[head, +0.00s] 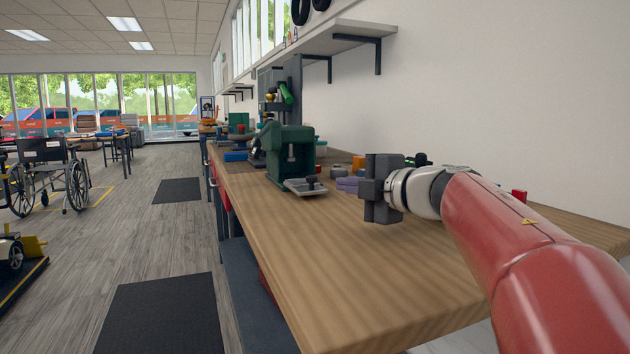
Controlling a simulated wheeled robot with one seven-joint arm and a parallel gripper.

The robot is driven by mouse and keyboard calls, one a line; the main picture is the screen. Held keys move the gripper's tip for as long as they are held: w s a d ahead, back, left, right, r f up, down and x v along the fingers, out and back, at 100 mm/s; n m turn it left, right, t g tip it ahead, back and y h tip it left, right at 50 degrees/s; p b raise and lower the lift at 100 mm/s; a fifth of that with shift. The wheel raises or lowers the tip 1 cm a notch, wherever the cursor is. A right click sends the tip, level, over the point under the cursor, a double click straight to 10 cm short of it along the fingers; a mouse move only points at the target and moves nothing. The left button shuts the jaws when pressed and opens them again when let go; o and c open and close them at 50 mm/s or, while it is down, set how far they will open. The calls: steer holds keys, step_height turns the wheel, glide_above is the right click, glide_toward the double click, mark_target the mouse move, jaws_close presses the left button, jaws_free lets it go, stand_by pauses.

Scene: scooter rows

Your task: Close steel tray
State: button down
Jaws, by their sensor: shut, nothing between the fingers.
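A small grey steel tray (306,187) sticks out from the lower front of a dark green machine (290,150) on the wooden bench. A dark knob stands on the tray. The tray looks pulled out; how far it goes inside is hidden by the machine's body. My gripper (368,190) is at the right of the tray, over the bench, with a gap between them. It is shut and empty, with its dark fingers toward the left. My red arm comes in from the lower right.
The wooden bench (350,275) is clear in front of the machine. Small coloured parts, including a purple-grey stack (347,184), lie behind my gripper. A wall shelf (350,38) hangs above. A wheelchair (55,172) stands on the floor at left.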

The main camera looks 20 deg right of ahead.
steer(key=x, duration=0.9)
steer(key=shift+w+a+f+b, duration=0.1)
steer(key=shift+w+b, duration=0.2)
steer(key=shift+w+d+f, duration=0.1)
steer(key=shift+w+d, duration=0.2)
steer(key=shift+w, duration=0.2)
steer(key=shift+w+d+f, duration=0.1)
steer(key=shift+w+d, duration=0.25)
steer(key=shift+w, duration=0.15)
steer(key=shift+w+d, duration=0.3)
steer(key=shift+w, duration=0.4)
